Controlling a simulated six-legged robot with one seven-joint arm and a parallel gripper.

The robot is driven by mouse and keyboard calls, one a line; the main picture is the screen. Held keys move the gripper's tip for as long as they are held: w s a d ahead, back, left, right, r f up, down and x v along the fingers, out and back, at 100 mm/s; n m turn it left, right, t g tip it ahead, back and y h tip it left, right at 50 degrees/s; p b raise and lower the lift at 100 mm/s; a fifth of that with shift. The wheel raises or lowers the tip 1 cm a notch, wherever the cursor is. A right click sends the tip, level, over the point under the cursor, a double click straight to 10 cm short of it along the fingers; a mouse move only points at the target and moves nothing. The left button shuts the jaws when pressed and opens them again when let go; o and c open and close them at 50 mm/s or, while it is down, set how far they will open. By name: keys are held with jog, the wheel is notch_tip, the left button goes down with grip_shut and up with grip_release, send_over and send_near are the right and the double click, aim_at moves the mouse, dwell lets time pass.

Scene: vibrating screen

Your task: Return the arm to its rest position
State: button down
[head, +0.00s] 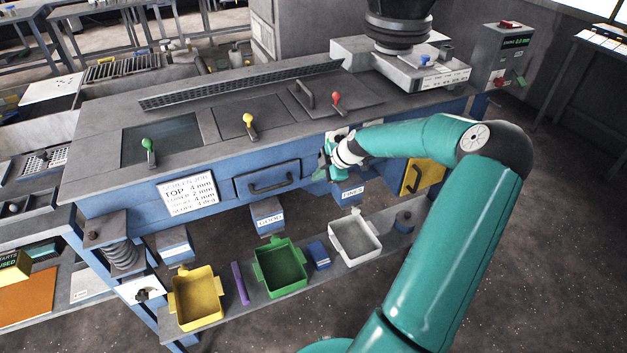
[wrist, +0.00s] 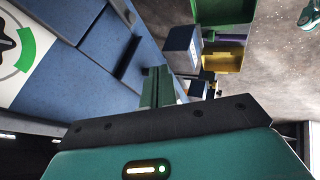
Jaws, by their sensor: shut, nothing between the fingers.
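My teal arm reaches in from the right in the head view and bends at a dark elbow. My gripper (head: 322,172) is at the front face of the blue-and-grey screen machine (head: 100,196), just right of the drawer with a dark handle (head: 268,181). In the wrist view its green fingers (wrist: 158,84) are together with nothing between them. The fingertips point along the blue front panel. I cannot tell whether they touch the machine.
Below the machine, a shelf holds a yellow bin (head: 195,298), a green bin (head: 280,267) and a white bin (head: 354,237). Green (head: 148,147), yellow (head: 249,122) and red (head: 336,100) knobbed levers stand on top. Open floor (head: 540,240) lies right.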

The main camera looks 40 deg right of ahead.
jog(key=v, duration=0.3)
jog(key=shift+s+r, duration=0.15)
jog(key=shift+r, duration=0.2)
jog(key=s+a+r+m+g+h, duration=0.2)
jog(key=a+r, duration=0.3)
jog(key=a, duration=0.6)
jog(key=s+a+r+m+g+h, duration=0.15)
jog(key=a+r, duration=0.35)
jog(key=a, duration=0.5)
jog(key=s+a+r+m+t, duration=0.1)
jog(key=s+a+r+m, duration=0.4)
jog(key=s+a, duration=0.3)
jog(key=s+a+r+m+t, duration=0.1)
jog(key=s+a+r+m, duration=0.4)
jog(key=s, duration=0.5)
jog(key=a+r, duration=0.2)
jog(key=a, duration=0.1)
jog(key=shift+y, duration=0.35)
jog(key=shift+s+d, duration=0.1)
jog(key=shift+d, duration=0.15)
